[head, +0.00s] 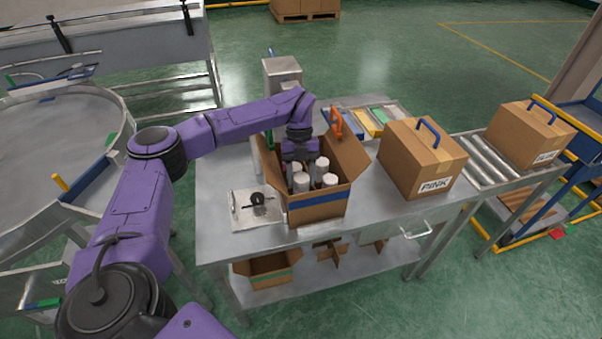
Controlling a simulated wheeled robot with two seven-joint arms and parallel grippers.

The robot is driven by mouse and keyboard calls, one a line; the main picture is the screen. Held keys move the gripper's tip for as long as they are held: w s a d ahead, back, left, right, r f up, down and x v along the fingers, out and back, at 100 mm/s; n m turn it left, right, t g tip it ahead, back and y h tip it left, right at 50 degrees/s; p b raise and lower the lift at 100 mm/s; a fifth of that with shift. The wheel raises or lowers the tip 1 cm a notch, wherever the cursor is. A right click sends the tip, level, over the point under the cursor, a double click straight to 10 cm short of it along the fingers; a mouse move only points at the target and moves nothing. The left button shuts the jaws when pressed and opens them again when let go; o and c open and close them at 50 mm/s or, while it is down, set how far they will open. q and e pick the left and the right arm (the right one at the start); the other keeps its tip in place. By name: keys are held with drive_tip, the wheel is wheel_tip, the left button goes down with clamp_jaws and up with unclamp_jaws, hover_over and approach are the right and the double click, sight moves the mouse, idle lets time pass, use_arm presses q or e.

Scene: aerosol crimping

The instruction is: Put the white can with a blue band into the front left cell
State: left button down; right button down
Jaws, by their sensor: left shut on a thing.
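An open cardboard box (318,212) with a blue stripe on its front stands on the steel table, flaps spread. Several white cans stand inside; one shows at the front (329,180) and another behind it (322,164). My left gripper (292,184) reaches down into the left part of the box, pointing downward, and is shut on a can there. Its fingers and the box wall hide most of that can, and I cannot make out a blue band on it. Cell dividers are not clear at this size. My right gripper is not in view.
A flat metal plate with a black round part (257,199) lies left of the box. An orange-handled tool (336,122) stands behind it. A closed carton labelled PINK (420,160) stands to the right, before a roller conveyor (487,160). The table's front right is clear.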

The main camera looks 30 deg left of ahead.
use_arm(q)
drive_tip(key=shift+f, duration=0.65)
drive_tip(key=shift+c, duration=1.9)
unclamp_jaws()
drive_tip(key=shift+d, duration=0.1)
drive_tip(key=b+v, duration=0.2)
drive_tip(key=v, duration=0.8)
drive_tip(key=shift+w+r, duration=0.15)
drive_tip(key=shift+r, duration=0.15)
